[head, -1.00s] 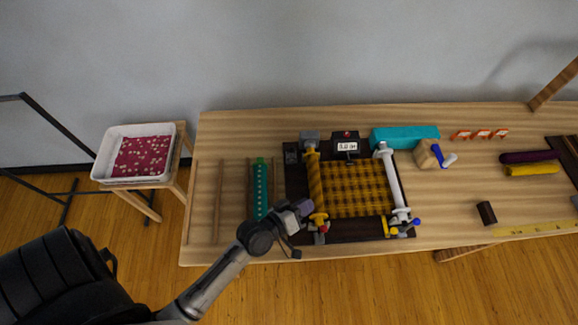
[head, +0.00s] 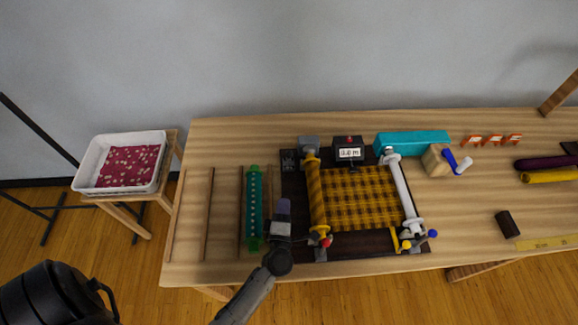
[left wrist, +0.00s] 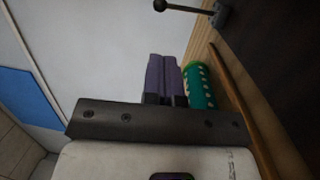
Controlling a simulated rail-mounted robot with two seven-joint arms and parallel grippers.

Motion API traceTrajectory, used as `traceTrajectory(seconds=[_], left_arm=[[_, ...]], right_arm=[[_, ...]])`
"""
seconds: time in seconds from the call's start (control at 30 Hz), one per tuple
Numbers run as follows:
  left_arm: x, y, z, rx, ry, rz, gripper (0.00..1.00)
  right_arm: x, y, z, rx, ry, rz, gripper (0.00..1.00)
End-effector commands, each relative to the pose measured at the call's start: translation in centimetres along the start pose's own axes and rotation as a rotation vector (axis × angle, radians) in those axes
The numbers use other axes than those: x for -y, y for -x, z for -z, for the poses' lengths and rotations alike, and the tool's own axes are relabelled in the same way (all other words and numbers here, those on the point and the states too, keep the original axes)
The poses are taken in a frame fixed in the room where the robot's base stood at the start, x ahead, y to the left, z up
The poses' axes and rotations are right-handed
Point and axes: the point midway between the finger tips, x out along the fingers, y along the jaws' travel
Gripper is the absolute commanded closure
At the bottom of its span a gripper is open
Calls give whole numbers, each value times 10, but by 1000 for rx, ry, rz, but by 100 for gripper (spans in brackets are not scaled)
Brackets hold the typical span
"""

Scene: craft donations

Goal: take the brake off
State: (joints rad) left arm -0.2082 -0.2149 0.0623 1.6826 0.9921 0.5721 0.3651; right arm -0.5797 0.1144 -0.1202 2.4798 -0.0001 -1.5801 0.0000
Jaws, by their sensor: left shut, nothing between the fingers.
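A dark frame (head: 292,190) on the table carries yellow plaid cloth (head: 362,197) between a yellow roller (head: 315,195) and a white roller (head: 402,190). At its front are a red knob (head: 327,242) by the yellow roller, and a yellow lever (head: 395,240) and a blue knob (head: 432,233) by the white one. I cannot tell which part is the brake. My left gripper (head: 283,207), with purple fingers, is shut and empty, left of the yellow roller's front end. In the left wrist view its fingers (left wrist: 163,78) are together; a dark ball-ended rod (left wrist: 182,8) shows above. My right gripper is not in view.
A green dotted roller (head: 254,205) lies just left of my gripper; it also shows in the left wrist view (left wrist: 198,85). A small display box (head: 348,152) and a turquoise block (head: 412,141) stand behind the frame. A white tray (head: 160,165) sits on a stool at left.

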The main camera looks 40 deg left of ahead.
Motion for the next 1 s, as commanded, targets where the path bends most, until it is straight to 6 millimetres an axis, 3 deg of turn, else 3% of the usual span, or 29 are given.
traceTrajectory(seconds=[0.47,1.0], left_arm=[[0,-9,0,1,0,-1,100],[-1,-103,0,1,-1,-3,100]], right_arm=[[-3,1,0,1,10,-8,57],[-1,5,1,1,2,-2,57]])
